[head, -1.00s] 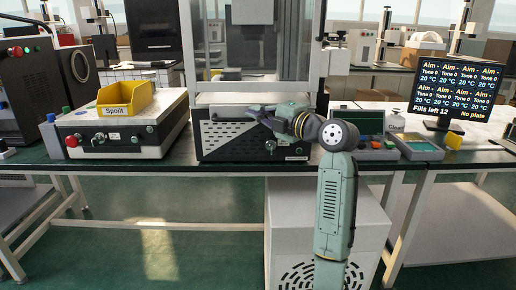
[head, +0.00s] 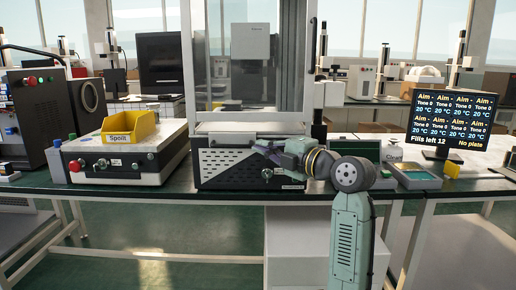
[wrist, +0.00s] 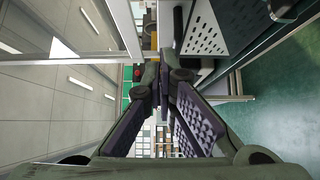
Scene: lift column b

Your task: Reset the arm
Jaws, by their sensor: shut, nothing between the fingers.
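My arm rises from the bottom right of the head view and bends left at a grey joint. My gripper (head: 262,147) is in front of the black machine (head: 240,179) with the perforated panel, pointing left. In the wrist view my gripper (wrist: 160,68) shows its two dark padded fingers meeting at the tips, with nothing between them. The gripper hides part of the machine's front. Whether it touches the machine I cannot tell.
A yellow bin (head: 128,120) marked "Spoilt" stands on a grey box at the left. A glass-fronted frame (head: 308,60) rises above the black machine. A monitor (head: 452,122) stands at the right, beside small devices. Green floor (head: 150,240) shows below the bench.

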